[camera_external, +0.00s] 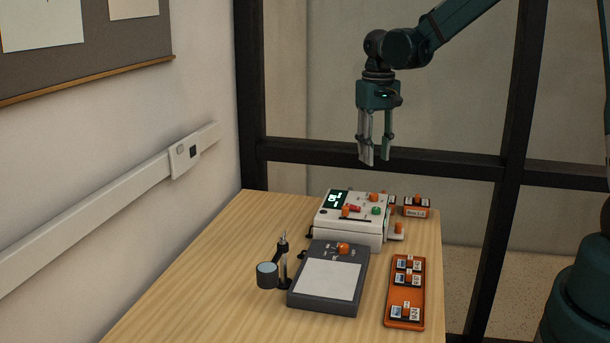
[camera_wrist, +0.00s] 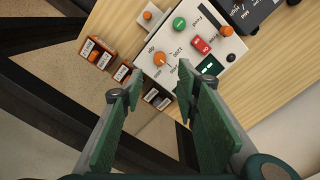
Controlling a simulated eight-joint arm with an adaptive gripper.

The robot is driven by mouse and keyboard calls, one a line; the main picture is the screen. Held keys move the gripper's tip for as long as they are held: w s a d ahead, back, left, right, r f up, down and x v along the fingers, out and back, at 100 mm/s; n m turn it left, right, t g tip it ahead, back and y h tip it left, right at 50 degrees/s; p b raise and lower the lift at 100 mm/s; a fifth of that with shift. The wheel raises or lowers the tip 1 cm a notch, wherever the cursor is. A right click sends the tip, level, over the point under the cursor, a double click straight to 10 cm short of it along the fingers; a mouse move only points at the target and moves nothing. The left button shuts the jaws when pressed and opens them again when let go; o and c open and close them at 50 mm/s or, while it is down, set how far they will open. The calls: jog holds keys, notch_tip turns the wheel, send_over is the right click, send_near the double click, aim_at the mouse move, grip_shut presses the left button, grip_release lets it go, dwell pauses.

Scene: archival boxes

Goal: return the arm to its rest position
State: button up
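My gripper (camera_external: 377,154) hangs in the air above the far end of the table, fingers pointing down. It is above the white control box and clear of it. In the wrist view my gripper (camera_wrist: 160,84) shows its two green fingers apart, with nothing held between them. The arm reaches in from the upper right, bent at the wrist joint.
A white control box (camera_external: 345,232) with knobs and a display stands on the wooden table (camera_external: 225,290). Dark frame bars (camera_external: 480,171) run behind.

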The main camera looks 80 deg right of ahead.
jog(key=shift+a, duration=0.1)
jog(key=a+r+n+t, duration=0.1)
jog(key=a+r, duration=0.2)
jog(key=a, duration=0.4)
jog(key=s+a+r+n+t+h, duration=0.1)
jog(key=a+r+n, duration=0.1)
jog(key=a+r, duration=0.35)
jog(key=a+r+n+t, duration=0.1)
jog(key=a, duration=0.8)
jog(key=s+a+n+t, duration=0.1)
jog(key=s+a+n, duration=0.1)
jog(key=s+a, duration=0.2)
jog(key=s+a+r+n+t, duration=0.1)
jog(key=s+a+n+t, duration=0.1)
jog(key=a, duration=0.8)
jog(key=s+a+r+n+t+y, duration=0.1)
jog(key=s+a+n, duration=0.1)
jog(key=s+a, duration=0.3)
jog(key=shift+s+a, duration=0.3)
jog(key=shift+a, duration=0.85)
notch_tip(320, 180, down, 16)
jog(key=b, duration=1.5)
jog(key=shift+r+b, duration=0.2)
jog(key=shift+b, duration=0.1)
